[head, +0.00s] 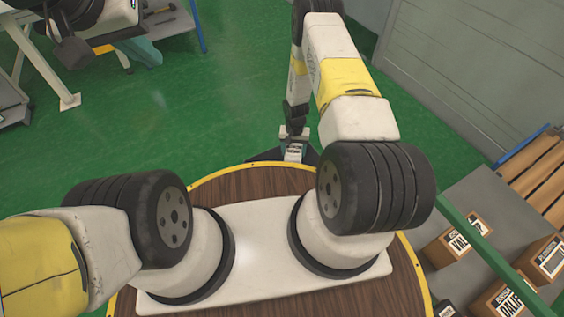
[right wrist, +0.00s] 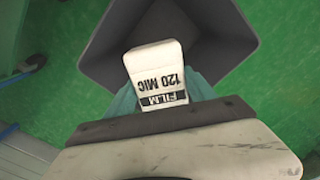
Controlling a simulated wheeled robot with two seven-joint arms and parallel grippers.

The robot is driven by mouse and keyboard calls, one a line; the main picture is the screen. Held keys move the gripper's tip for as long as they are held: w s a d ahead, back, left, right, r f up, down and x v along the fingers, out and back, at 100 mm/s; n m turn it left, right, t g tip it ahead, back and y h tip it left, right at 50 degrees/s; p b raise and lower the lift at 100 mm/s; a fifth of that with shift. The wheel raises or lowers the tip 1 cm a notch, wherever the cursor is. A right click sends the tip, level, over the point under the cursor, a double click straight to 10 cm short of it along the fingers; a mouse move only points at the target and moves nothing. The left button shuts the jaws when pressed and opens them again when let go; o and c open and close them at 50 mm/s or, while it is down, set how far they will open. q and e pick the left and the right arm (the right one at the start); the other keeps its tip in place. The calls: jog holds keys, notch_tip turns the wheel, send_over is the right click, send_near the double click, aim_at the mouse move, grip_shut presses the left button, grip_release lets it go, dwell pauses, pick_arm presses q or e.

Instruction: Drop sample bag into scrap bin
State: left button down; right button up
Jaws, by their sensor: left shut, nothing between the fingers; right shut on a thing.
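The sample bag (right wrist: 156,72) is white with a black "FILM 120 MIC" label. My right gripper (right wrist: 160,98) is shut on it. The wrist housing hides the lower end of the bag. In the right wrist view the bag lies in front of the open mouth of the dark grey scrap bin (right wrist: 233,25). Its height above the bin is hard to tell. In the head view my right gripper (head: 293,134) points down with the bag (head: 293,152) at the bin (head: 312,156), which is mostly hidden. My left gripper is not in view; only its upper arm shows.
Cardboard boxes (head: 445,247) stand on a grey surface (head: 470,200) at the right, behind a green rail (head: 488,247). A grey wall panel (head: 480,70) rises at the upper right. Machinery (head: 85,20) stands at the upper left. The green floor (head: 200,120) between is clear.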

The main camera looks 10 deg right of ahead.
jog(key=shift+f, duration=2.5)
jog(key=o, duration=1.6)
jog(key=shift+c, duration=0.2)
jog(key=shift+r, duration=0.1)
notch_tip(320, 180, up, 8)
jog(key=shift+f, duration=0.2)
jog(key=shift+r, duration=0.1)
